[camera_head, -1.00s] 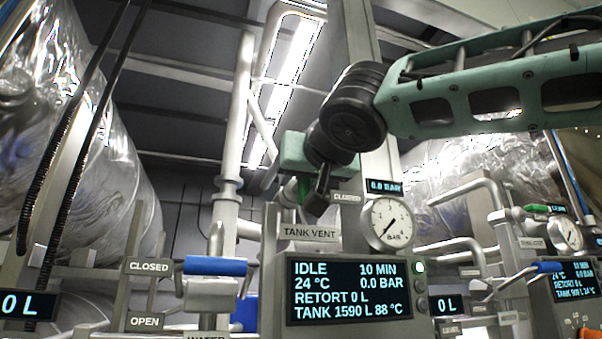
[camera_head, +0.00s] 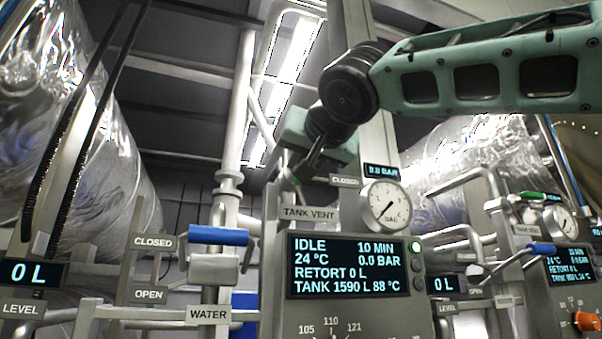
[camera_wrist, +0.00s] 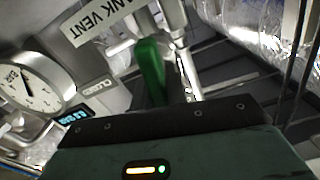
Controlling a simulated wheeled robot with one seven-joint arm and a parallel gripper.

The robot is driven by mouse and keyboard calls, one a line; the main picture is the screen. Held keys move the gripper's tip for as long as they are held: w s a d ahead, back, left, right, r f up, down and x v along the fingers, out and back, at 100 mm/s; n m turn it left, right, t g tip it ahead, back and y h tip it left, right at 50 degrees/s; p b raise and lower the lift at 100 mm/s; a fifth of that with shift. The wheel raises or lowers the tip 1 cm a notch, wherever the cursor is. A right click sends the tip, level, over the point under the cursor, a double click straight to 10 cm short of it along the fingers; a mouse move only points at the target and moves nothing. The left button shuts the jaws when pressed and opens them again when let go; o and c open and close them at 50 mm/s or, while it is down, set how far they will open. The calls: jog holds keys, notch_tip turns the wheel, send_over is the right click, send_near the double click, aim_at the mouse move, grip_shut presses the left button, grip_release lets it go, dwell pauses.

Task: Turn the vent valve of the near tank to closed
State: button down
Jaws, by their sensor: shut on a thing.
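The tank vent valve's green handle (camera_wrist: 150,65) shows in the wrist view, running down behind the dark edge of my gripper. My gripper (camera_head: 299,174) is shut on this handle, above the TANK VENT plate (camera_head: 309,214) in the head view. Its fingers point down and left there. The gripper hides most of the handle in the head view. A CLOSED plate (camera_head: 345,181) sits just right of the gripper, and it also shows in the wrist view (camera_wrist: 97,86). The fingertips are hidden in the wrist view.
A pressure gauge (camera_head: 386,206) and the near tank's display (camera_head: 348,265) stand right of and below the valve. A blue-handled water valve (camera_head: 218,236) is at left. A vertical pipe (camera_head: 232,150) rises behind. Another tank's panel (camera_head: 570,262) is at right.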

jog(key=shift+w+d+f+m+b, duration=0.1)
jog(key=shift+d+f+m+b, duration=0.1)
jog(key=shift+m+b, duration=1.8)
jog(key=shift+d+f+m+b, duration=0.2)
jog(key=shift+m+b, duration=0.75)
jog(key=shift+m, duration=2.2)
jog(key=shift+w+d+f+m+b, duration=0.1)
jog(key=shift+f+m+b, duration=0.15)
jog(key=shift+m+b, duration=1.75)
jog(key=shift+m+p, duration=0.5)
jog(key=shift+m, duration=0.25)
jog(key=c, duration=1.4)
grip_release()
